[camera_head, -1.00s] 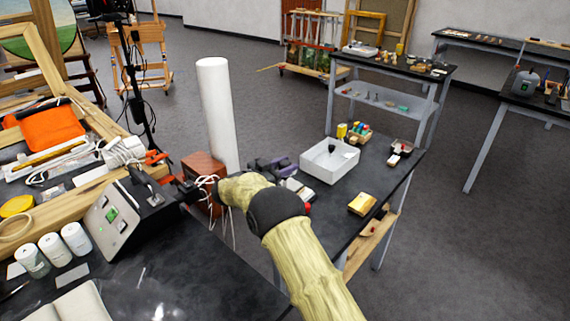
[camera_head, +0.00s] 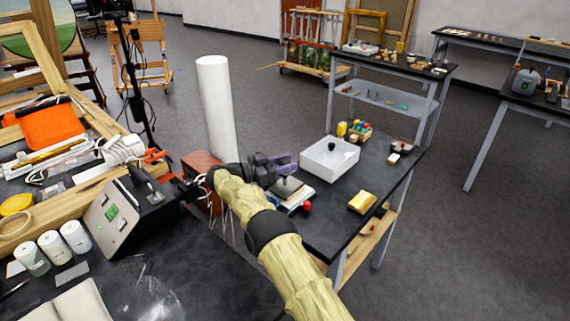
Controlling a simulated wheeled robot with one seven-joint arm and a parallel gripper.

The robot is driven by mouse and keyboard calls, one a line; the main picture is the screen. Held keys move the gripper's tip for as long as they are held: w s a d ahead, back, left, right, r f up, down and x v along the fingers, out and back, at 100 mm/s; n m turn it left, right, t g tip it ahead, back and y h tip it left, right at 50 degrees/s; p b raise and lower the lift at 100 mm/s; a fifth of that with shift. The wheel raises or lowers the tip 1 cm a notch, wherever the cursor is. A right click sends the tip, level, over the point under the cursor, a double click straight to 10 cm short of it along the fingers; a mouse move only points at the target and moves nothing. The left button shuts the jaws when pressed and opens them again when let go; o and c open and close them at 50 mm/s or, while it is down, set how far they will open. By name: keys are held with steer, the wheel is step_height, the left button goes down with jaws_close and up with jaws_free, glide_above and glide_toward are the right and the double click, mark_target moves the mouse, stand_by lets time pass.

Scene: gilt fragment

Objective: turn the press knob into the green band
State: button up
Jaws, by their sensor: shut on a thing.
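The press (camera_head: 296,196) is a small device with a dark plate over a pale base, standing on the near left part of the dark table. My gripper (camera_head: 286,166), with purplish fingers, is directly over it and shut on the knob at its top. The fingers hide the knob, and its pointing direction cannot be read. The green band is not discernible at this size. My arm reaches in from the bottom and covers the table's left edge.
A white tray (camera_head: 330,160) with a dark object stands right behind the press. A red-topped object (camera_head: 307,206) is at the press's right front. A yellow block (camera_head: 362,203) lies farther right.

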mark_target(285, 160)
steer(key=shift+r, duration=0.25)
steer(key=o, duration=0.8)
steer(key=shift+o, duration=0.9)
steer(key=shift+f, duration=0.15)
step_height(285, 160, up, 10)
steer(key=shift+r, duration=0.1)
